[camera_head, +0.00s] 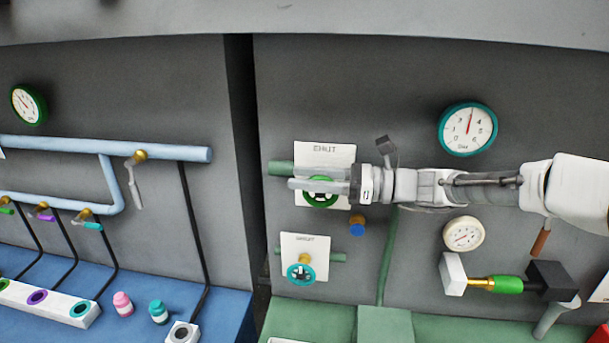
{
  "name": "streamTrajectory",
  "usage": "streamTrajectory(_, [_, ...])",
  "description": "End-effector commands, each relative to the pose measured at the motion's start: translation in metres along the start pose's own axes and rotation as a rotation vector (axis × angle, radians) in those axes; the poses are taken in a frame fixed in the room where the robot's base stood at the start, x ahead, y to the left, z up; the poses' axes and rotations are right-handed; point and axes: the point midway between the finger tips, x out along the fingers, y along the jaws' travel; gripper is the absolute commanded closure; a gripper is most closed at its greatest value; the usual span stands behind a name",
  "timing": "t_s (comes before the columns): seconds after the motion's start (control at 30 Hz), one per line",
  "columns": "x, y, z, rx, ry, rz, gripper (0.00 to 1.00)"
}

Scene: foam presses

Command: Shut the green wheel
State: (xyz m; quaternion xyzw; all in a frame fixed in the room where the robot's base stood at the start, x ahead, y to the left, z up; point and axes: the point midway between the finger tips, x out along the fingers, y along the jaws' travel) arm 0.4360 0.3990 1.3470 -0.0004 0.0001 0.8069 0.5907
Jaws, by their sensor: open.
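The green wheel (319,203) is a ring-shaped handwheel in front of a white plate (340,157) with lettering on the right-hand grey panel. A green pipe stub (280,168) shows to the left of the plate. My gripper (318,186) reaches in from the right, its pale fingers pointing left across the upper part of the wheel. The fingers are open and overlap the wheel in this view. I cannot tell whether they touch it. The wheel's upper part is partly hidden behind the fingers.
Below is a teal wheel (301,273) on its own plate, with a blue knob (357,226) above right. Gauges sit at upper right (468,129) and lower right (463,234). A green-handled valve (503,285) is at lower right. Blue pipes (180,152) run along the left panel.

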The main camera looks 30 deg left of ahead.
Motion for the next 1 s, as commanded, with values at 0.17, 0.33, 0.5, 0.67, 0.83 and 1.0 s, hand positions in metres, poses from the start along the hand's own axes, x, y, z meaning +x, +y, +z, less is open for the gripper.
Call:
streamTrajectory(0.17, [0.0043, 0.0001, 0.0, 0.0, -0.001, 0.001, 0.53])
streamTrajectory(0.33, [0.004, 0.0001, 0.0, 0.0, -0.001, 0.0, 0.54])
streamTrajectory(0.5, [0.0038, 0.0001, 0.0001, 0.0, -0.001, 0.0, 0.85])
streamTrajectory(0.67, [0.0036, 0.0001, 0.0001, 0.0, -0.001, 0.0, 1.0])
streamTrajectory(0.83, [0.0036, 0.0001, 0.0001, 0.0, -0.001, 0.0, 1.0])
streamTrajectory(1.0, [0.0031, -0.0001, -0.0001, 0.002, -0.015, 0.0, 1.0])
